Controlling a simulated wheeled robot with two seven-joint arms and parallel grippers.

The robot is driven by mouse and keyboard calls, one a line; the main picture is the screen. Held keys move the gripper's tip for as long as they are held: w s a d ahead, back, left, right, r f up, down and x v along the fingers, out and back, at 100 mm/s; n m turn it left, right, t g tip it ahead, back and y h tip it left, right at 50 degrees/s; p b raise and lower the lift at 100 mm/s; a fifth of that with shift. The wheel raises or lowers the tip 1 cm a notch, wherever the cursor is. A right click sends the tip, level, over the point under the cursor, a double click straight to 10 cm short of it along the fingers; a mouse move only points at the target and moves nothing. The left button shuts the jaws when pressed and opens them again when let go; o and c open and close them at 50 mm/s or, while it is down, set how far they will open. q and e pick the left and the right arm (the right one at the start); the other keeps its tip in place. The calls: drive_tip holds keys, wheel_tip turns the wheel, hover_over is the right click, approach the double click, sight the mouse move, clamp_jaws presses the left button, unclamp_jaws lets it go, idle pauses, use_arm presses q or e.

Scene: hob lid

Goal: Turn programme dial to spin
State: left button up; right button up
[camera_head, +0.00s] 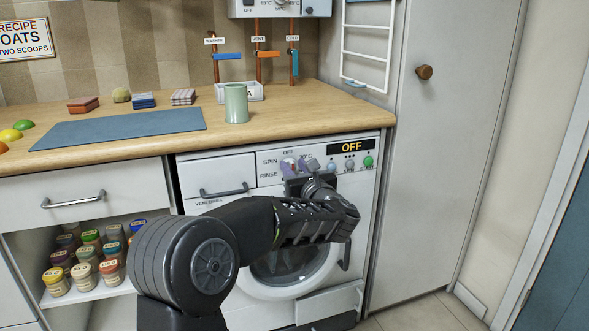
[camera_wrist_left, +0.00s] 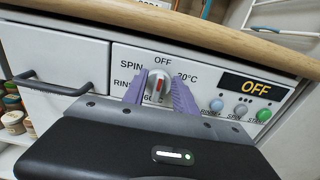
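The programme dial (camera_wrist_left: 158,84) is a pale round knob with a red mark, on the white washing machine's front panel. Labels around it read OFF at the top, SPIN at upper left, RINSE at lower left and 30°C at right. My left gripper (camera_wrist_left: 159,80) has its two purple fingers on either side of the dial, spread apart; I cannot tell whether they touch it. In the head view my left gripper (camera_head: 297,165) covers most of the dial. The display (camera_head: 351,146) reads OFF in orange. My right gripper is not in view.
Three buttons, blue, grey and green (camera_wrist_left: 264,115), sit below the display, right of the dial. A drawer handle (camera_wrist_left: 52,82) lies to the left. The wooden worktop (camera_head: 300,121) overhangs the panel, with a green mug (camera_head: 236,103) on it. A tall cupboard stands at right.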

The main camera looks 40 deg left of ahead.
use_arm(q)
drive_tip(key=shift+w+a, duration=0.1)
drive_tip(key=shift+a, duration=0.05)
drive_tip(key=shift+c, duration=0.3)
clamp_jaws()
